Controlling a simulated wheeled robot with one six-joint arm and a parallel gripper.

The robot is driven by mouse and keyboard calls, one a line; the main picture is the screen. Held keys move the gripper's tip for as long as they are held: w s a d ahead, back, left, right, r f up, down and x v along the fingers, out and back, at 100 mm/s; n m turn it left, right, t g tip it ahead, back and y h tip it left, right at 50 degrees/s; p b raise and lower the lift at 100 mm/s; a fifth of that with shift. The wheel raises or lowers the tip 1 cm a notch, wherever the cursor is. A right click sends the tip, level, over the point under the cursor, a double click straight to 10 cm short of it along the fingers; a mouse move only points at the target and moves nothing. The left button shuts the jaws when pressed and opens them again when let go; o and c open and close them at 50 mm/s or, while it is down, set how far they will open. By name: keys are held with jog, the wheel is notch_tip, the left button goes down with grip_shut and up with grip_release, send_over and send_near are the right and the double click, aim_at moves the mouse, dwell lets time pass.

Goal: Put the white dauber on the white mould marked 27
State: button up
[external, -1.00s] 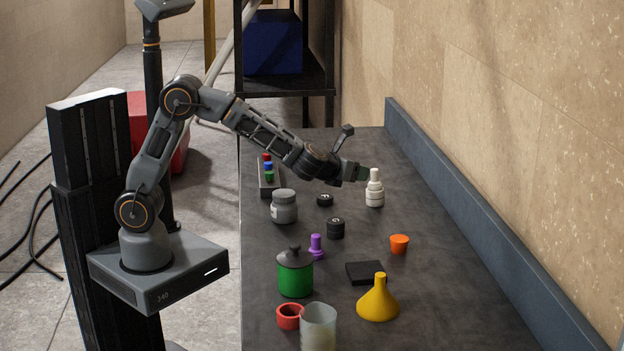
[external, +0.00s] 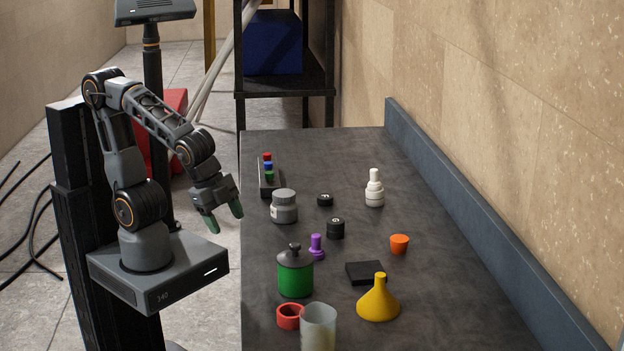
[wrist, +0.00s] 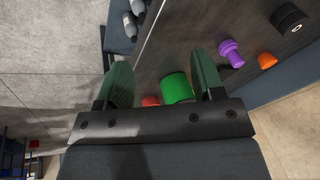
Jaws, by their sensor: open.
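The white dauber (external: 374,177) stands upright on top of a squat white mould (external: 375,197) on the far right part of the bench. The two look touching, one above the other. The number on the mould is too small to read. My gripper (external: 225,216) is open and empty, pointing down just left of the bench's left edge, well away from the white pieces. In the wrist view its green fingers (wrist: 163,78) are spread apart with nothing held between them. The white dauber and mould do not show in the wrist view.
On the bench (external: 440,270) are a grey jar (external: 285,208), black moulds (external: 335,229), a purple dauber (external: 316,246), a green jar (external: 295,275), an orange cup (external: 399,244), a yellow funnel (external: 378,302) and a rack (external: 268,188) of coloured daubers. A low wall (external: 480,220) runs along the right.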

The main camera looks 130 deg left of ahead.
jog(key=s+d, duration=0.1)
jog(key=d+n+h, duration=0.1)
jog(key=d, duration=0.1)
jog(key=s+d+n+h, duration=0.1)
jog(key=d, duration=0.1)
jog(key=shift+s+d+f, duration=0.1)
jog(key=shift+s+f, duration=0.2)
